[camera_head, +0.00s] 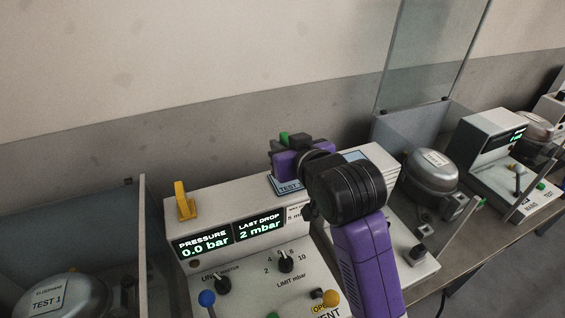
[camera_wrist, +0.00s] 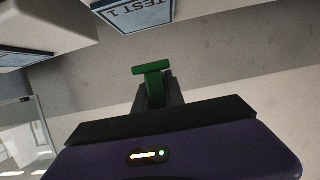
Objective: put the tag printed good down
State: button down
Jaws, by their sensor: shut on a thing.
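My gripper (camera_head: 290,141) is over the top of the white test panel (camera_head: 325,183), near its back edge, and is shut on a green tag (camera_head: 283,136). In the wrist view the green tag (camera_wrist: 153,69) is T-shaped and stands out from between the dark fingers (camera_wrist: 155,95). No print on it can be read. From these views I cannot tell whether the tag touches anything below. A yellow tag (camera_head: 184,203) stands on the left end of the same panel's top.
A blue-edged TEST 1 plate (camera_wrist: 138,12) is close to the gripper. The panel's pressure display (camera_head: 205,245) reads 0.0 bar. A compressor (camera_head: 60,298) labelled TEST 1 is at lower left; another compressor (camera_head: 430,175) is to the right. A clear screen (camera_head: 425,55) rises behind.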

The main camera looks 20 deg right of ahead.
jog(key=shift+f, duration=2.4)
jog(key=shift+f, duration=0.15)
jog(key=c, duration=1.4)
grip_release()
jog(key=shift+r, duration=0.25)
jog(key=v, duration=1.2)
